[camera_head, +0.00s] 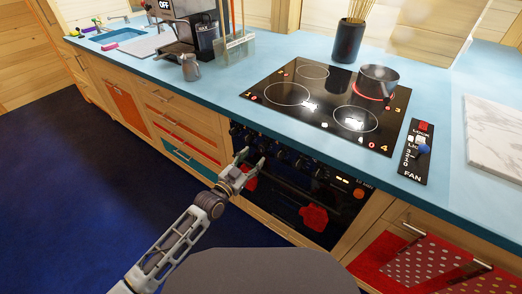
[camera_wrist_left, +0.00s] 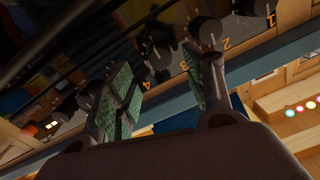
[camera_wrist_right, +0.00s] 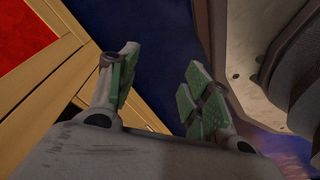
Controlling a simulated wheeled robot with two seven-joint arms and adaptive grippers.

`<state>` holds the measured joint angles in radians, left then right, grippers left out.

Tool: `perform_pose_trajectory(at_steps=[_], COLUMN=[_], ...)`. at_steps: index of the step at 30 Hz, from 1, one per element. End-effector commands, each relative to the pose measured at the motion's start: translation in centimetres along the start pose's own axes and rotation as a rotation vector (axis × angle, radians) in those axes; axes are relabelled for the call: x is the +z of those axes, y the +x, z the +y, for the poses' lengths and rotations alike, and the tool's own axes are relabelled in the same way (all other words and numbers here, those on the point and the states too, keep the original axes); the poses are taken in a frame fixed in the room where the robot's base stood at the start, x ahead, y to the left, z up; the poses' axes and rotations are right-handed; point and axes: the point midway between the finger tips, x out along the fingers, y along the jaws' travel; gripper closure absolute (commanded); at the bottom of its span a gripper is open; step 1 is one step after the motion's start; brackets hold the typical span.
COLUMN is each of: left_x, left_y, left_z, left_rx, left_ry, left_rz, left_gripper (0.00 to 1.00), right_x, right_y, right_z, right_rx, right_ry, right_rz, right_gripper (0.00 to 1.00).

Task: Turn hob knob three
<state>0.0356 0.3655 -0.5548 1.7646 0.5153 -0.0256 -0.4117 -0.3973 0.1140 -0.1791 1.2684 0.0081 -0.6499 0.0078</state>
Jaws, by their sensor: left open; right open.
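Hob knob three (camera_wrist_left: 158,50) is a dark round knob on the oven front, with an orange 3 beside it in the left wrist view. My left gripper (camera_wrist_left: 156,64) is open, and its fingertips lie on either side of this knob in the picture. I cannot tell whether they touch it. In the head view the left gripper (camera_head: 252,157) is in front of the knob row, partly covering it. Knob two (camera_wrist_left: 205,30) is beside the right-hand finger. My right gripper (camera_wrist_right: 160,68) is open and empty, seen only in the right wrist view.
The black hob (camera_head: 325,105) lies on the blue worktop (camera_head: 222,82), with a pot (camera_head: 378,80) on it. Red cloth-like items (camera_head: 314,217) show on the oven front (camera_head: 285,205). A fan panel (camera_head: 416,152) is to the right. The dark floor before the cabinets is clear.

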Motion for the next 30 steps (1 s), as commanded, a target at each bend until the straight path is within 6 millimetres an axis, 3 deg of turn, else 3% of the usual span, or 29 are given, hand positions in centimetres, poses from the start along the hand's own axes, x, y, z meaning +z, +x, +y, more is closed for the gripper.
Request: perform_pose_trajectory(at_steps=[18, 30], left_x=[-0.1, -0.1], left_y=[5.7, 6.5], left_z=[0.0, 0.0], left_rx=[0.000, 0.000], left_ry=[-0.001, 0.000], left_rz=[0.002, 0.001], left_gripper=[0.48, 0.48], right_x=[-2.7, -1.7], right_y=[-1.5, -1.8], right_z=[-0.6, -0.9], right_rx=[-0.008, -0.012], right_ry=[0.000, 0.000], right_rz=[0.003, -0.016], right_gripper=[0.51, 0.51])
